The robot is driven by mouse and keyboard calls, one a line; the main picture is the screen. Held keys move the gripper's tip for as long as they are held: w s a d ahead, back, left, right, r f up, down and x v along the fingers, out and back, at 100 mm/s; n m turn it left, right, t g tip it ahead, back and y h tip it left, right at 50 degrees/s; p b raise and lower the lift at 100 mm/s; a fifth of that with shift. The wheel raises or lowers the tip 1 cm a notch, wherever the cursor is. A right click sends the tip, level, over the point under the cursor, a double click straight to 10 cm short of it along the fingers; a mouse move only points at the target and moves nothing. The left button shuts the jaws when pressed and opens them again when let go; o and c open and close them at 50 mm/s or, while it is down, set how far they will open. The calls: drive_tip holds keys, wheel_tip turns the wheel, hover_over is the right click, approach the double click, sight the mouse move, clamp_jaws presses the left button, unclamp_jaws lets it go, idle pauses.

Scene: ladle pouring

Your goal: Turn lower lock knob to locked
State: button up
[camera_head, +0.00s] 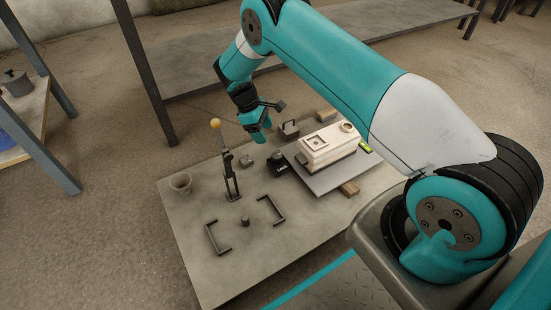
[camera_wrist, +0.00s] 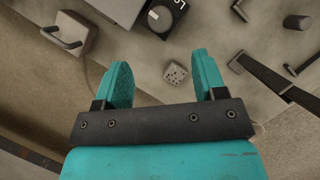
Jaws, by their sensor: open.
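A black box with a round grey dial knob (camera_wrist: 161,15) and white lettering, partly cut off, shows at the top edge of the wrist view. It appears to be the lock knob's housing, and I cannot read its position. In the head view this black box (camera_head: 277,164) sits at the left corner of the raised grey plate. My gripper (camera_wrist: 162,62) is open and empty, with its teal fingers apart. In the head view my gripper (camera_head: 262,136) hangs above the far edge of the table, behind the black box, touching nothing.
A small grey block (camera_wrist: 174,72) lies below the gap between my fingers. A clamp lever with a yellow ball (camera_head: 215,123), a cup (camera_head: 180,183) and dark bracket handles (camera_head: 217,238) stand on the table. A white mould box (camera_head: 327,146) rests on the plate (camera_head: 322,184).

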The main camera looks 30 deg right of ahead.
sight(276, 155)
drive_tip(key=b+x, duration=0.4)
drive_tip(key=x, duration=0.6)
drive_tip(key=shift+f+b, duration=0.2)
drive_tip(key=shift+b, duration=0.2)
drive_tip(key=c, duration=0.9)
